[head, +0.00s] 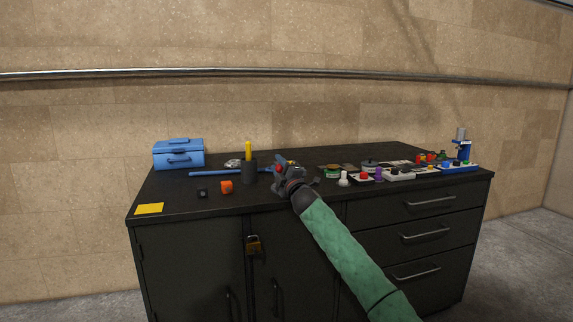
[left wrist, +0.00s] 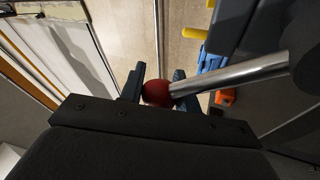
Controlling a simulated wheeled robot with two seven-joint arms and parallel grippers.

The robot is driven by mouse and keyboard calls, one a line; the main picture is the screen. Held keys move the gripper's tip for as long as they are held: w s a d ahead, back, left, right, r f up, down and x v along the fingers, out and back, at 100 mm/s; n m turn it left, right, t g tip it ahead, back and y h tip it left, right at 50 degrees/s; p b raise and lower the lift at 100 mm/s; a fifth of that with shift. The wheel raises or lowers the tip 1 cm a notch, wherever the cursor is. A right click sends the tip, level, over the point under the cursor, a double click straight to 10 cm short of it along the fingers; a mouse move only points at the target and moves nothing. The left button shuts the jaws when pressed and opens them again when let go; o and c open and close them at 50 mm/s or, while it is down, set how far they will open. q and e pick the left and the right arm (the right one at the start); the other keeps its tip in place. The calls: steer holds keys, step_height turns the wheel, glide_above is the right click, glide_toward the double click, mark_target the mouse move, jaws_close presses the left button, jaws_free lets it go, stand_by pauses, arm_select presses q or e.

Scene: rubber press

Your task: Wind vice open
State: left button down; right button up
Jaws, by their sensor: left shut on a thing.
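The knob sits on the end of a shiny metal bar (left wrist: 232,76), which runs up to the right to a dark rounded part (left wrist: 306,55). The bar looks like the vice's handle. The vice's jaws cannot be made out; my gripper covers that spot in the head view. My right gripper is not in view.
Several small devices with buttons (head: 398,174) crowd the right side.

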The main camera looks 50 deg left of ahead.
arm_select(q)
steer(key=s+a+f+n+g+h+p, duration=0.1)
steer(key=s+f+n+g+h, duration=0.1)
steer(key=f+n, duration=0.5)
steer(key=shift+s+a+f+n+g+h, duration=0.35)
steer(key=shift+s+n+g, duration=0.7)
steer(key=shift+n, duration=1.05)
steer(key=shift+w+d+f, duration=0.1)
steer(key=shift+w, duration=0.05)
steer(key=c, duration=1)
jaws_free()
steer(key=shift+d, duration=0.1)
steer(key=shift+w+d+f, duration=0.1)
steer(key=shift+d+f, duration=0.1)
steer(key=shift+d, duration=1.7)
steer(key=shift+w+d+f, duration=0.1)
steer(key=shift+d+f, duration=0.1)
steer(key=shift+d, duration=1.65)
